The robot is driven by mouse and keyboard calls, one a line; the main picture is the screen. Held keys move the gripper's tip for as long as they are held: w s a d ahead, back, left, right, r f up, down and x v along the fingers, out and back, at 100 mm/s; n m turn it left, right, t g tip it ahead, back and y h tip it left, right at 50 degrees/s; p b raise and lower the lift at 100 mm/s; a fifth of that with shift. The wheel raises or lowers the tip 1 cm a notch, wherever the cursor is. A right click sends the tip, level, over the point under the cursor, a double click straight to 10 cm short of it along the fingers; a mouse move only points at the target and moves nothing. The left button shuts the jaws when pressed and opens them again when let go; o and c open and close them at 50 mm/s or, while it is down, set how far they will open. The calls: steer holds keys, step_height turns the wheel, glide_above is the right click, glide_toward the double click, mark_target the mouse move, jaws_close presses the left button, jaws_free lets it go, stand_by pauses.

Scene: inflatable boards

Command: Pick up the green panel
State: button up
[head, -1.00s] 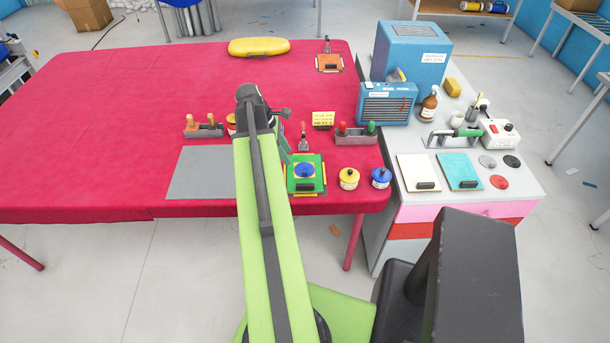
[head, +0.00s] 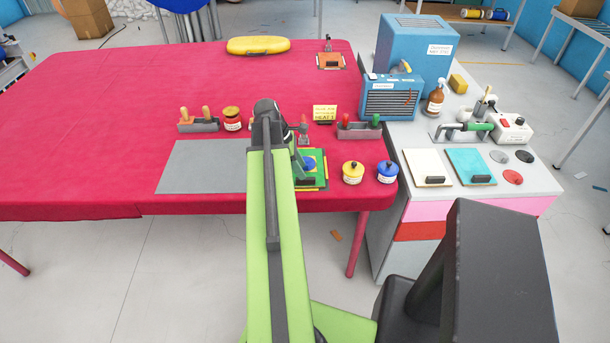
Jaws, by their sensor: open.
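The green panel (head: 320,180) lies flat near the front right of the red table, over a yellow-edged base. My arm covers the panel's left part. My gripper (head: 291,138) is at the far end of my arm, mostly hidden behind it, beside and above the panel's left side. It is open, and I see nothing held in it. Whether it touches the panel cannot be told.
A grey mat (head: 203,167) lies left of my arm. A yellow jar (head: 352,173) and a blue jar (head: 387,172) stand right of the panel. Behind it are a yellow sign (head: 325,113) and a tool holder (head: 359,131). The table's left side is clear.

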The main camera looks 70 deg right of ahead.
steer(key=b+x, duration=0.2)
steer(key=x, duration=0.1)
steer(key=b+x, duration=0.1)
steer(key=b, duration=0.1)
steer(key=shift+w+f, duration=0.25)
steer(key=shift+f, duration=0.15)
steer(key=shift+s+d+f+b, duration=0.1)
steer(key=shift+s+f+b, duration=0.1)
steer(key=shift+f+b, duration=0.15)
steer(key=shift+r, duration=0.25)
steer(key=shift+c, duration=0.4)
jaws_close()
